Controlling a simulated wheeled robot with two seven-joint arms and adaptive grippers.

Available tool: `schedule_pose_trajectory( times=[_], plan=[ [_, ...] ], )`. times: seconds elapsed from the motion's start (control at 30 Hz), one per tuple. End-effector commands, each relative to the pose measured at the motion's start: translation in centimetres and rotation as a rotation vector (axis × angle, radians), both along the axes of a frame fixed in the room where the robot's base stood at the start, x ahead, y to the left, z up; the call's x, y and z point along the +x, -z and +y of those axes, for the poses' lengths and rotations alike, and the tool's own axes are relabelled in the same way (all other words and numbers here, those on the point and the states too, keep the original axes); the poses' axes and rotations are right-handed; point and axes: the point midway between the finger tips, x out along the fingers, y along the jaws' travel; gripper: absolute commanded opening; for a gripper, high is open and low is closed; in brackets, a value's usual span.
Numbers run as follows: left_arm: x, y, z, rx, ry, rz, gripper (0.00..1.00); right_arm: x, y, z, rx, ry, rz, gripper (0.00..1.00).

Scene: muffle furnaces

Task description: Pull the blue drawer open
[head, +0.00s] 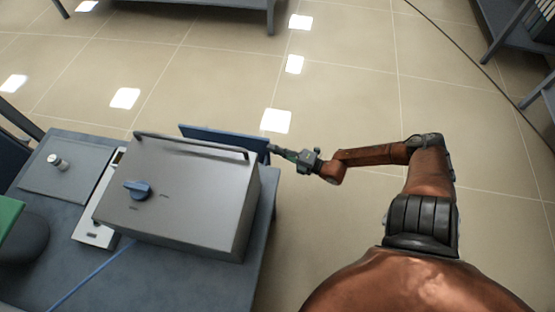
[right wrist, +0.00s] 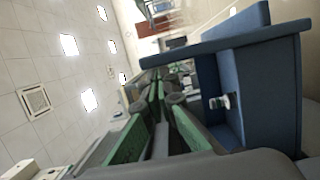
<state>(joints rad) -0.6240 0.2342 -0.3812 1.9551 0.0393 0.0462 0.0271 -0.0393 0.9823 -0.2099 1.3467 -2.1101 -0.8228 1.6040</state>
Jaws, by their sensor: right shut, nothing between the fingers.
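The blue drawer (head: 225,137) shows in the head view as a blue panel jutting out behind the grey furnace. In the right wrist view the blue drawer (right wrist: 265,85) is large at the right, with its front panel and a side wall, and stands pulled out. A small metallic object (right wrist: 220,101) shows inside it. My right gripper (head: 274,149) is shut and empty beside the right end of the blue panel. In the right wrist view the fingers (right wrist: 162,85) reach close under the panel's edge; I cannot tell whether they touch. My left gripper is out of view.
The grey furnace (head: 185,185) with a blue knob (head: 137,190) and a long handle (head: 190,145) stands on the blue-grey table (head: 190,275). A flat grey plate (head: 60,180) lies left of it.

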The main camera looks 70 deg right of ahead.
Motion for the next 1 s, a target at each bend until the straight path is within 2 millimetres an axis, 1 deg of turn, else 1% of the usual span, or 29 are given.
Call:
schedule_pose_trajectory(
  times=[0.03,0.1,0.2,0.53,0.67,0.7,0.77,0.87,0.9,1.0],
  plan=[
    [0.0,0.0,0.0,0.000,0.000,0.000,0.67,0.3,-0.1,-0.7,-0.003,-0.002,-0.001,0.00],
    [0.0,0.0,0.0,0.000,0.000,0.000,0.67,0.4,-0.1,-1.4,-0.002,-0.002,-0.001,0.00],
    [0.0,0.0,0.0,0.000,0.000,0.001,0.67,0.3,-0.1,-1.9,0.000,0.000,-0.002,0.00],
    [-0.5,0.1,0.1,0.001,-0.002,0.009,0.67,0.3,-0.1,-1.9,0.001,0.001,-0.002,0.00],
    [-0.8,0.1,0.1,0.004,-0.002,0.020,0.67,0.2,-0.2,-1.0,0.003,0.000,-0.004,0.00],
    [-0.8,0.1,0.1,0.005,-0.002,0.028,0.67,0.2,-0.3,-0.5,0.004,-0.001,-0.004,0.00],
    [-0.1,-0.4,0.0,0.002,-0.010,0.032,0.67,0.2,-0.3,0.5,0.004,-0.002,-0.005,0.00],
    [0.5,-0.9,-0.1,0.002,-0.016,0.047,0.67,0.1,-0.4,2.7,0.007,-0.004,-0.006,0.00],
    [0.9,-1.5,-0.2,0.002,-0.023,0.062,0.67,-1.1,-0.5,2.4,0.000,-0.002,-0.002,0.00],
    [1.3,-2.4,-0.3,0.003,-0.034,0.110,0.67,-3.3,-0.6,2.5,0.000,-0.002,-0.003,0.00]
  ],
)
